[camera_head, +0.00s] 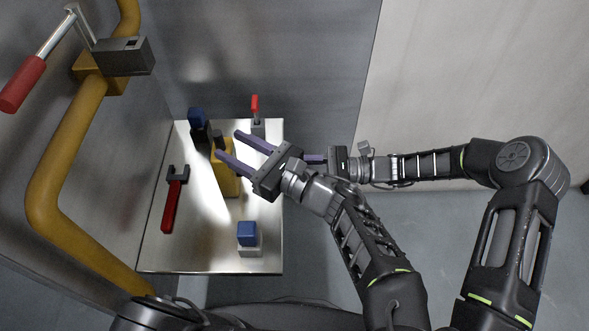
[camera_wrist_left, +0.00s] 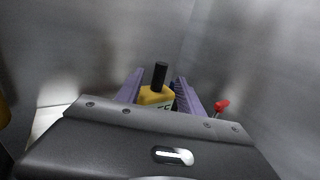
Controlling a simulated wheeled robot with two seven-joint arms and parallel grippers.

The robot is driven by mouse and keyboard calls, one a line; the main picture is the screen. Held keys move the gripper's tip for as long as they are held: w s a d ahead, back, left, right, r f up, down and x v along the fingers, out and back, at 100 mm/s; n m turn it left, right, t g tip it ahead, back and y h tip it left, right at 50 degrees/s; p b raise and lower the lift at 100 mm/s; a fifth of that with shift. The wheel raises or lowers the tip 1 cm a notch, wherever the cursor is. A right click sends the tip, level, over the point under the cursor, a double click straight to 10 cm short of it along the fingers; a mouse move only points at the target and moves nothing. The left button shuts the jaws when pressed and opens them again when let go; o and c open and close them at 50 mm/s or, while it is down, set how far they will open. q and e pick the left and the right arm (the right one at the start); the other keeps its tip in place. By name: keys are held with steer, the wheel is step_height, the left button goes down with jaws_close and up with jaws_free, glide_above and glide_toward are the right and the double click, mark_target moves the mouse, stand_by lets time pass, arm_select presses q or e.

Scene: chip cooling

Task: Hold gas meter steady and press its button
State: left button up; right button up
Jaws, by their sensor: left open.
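The yellow gas meter (camera_head: 229,180) stands upright on the metal table, with a black stub on its top. My left gripper (camera_head: 229,146) is open over the meter's upper part, its purple fingers pointing left. In the left wrist view, the meter (camera_wrist_left: 155,98) and its black stub show between the two spread fingers (camera_wrist_left: 159,84); I cannot tell whether they touch it. My right gripper (camera_head: 314,158) is behind the left one, pointing left. Its fingers are partly hidden, so its opening is unclear. The meter's button cannot be made out.
The table (camera_head: 190,255) also holds a red wrench (camera_head: 173,203), a blue-and-white block (camera_head: 248,236), a dark blue-topped object (camera_head: 197,123) and a red-topped object (camera_head: 256,108). A yellow pipe (camera_head: 58,150) with a red-handled lever (camera_head: 24,82) runs along the left wall.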

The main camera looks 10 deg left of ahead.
arm_select(q)
steer(key=x, duration=0.7)
steer(key=shift+w+a, duration=0.25)
steer(key=shift+a, duration=0.1)
jaws_close()
stand_by(0.4)
stand_by(0.9)
arm_select(e)
steer(key=shift+c, duration=0.5)
jaws_close()
stand_by(0.7)
